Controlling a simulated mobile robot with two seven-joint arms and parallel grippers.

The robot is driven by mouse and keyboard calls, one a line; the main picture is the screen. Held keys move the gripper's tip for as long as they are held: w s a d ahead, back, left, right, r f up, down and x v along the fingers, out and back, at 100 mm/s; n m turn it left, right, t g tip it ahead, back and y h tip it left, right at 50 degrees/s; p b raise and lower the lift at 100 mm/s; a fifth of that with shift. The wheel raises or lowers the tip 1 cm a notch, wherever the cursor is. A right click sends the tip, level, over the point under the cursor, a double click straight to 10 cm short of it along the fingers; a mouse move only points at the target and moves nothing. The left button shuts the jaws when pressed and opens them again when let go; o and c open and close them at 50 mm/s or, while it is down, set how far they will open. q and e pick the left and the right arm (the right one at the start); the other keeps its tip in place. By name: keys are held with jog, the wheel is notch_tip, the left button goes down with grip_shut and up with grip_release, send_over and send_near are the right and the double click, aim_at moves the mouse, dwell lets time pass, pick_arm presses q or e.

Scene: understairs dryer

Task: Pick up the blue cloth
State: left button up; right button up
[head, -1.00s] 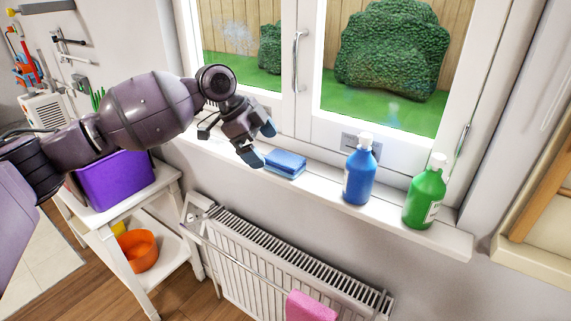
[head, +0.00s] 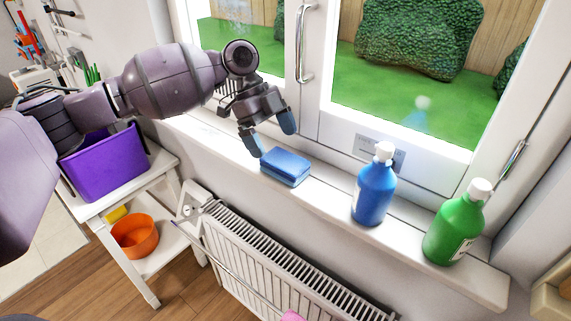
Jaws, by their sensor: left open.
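The blue cloth (head: 286,167) lies folded on the white windowsill, left of the bottles. My left gripper (head: 271,142) is open, with blue-grey fingertips pointing down. It is just behind and to the left of the cloth in the picture, with one fingertip close to the cloth's left corner. I cannot tell whether that fingertip touches the cloth. Nothing is between the fingers. My right gripper is not in view.
A blue bottle (head: 373,188) and a green bottle (head: 456,226) stand on the windowsill (head: 330,200) to the right. A radiator (head: 270,262) is below. A purple bin (head: 104,163) and an orange bowl (head: 135,236) are on a white shelf unit at left. The window handle (head: 303,45) is above.

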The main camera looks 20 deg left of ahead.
aim_at(283, 159)
pick_arm(q)
jog(key=shift+d+f, duration=0.25)
jog(key=shift+f, duration=0.2)
jog(key=shift+d+f, duration=0.15)
jog(key=shift+f, duration=0.25)
jog(key=x, duration=0.4)
jog(key=shift+w, duration=0.2)
jog(key=shift+d+f, duration=0.1)
jog(key=shift+f, duration=0.3)
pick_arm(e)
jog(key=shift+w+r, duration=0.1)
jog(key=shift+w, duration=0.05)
pick_arm(q)
jog(key=c, duration=1.2)
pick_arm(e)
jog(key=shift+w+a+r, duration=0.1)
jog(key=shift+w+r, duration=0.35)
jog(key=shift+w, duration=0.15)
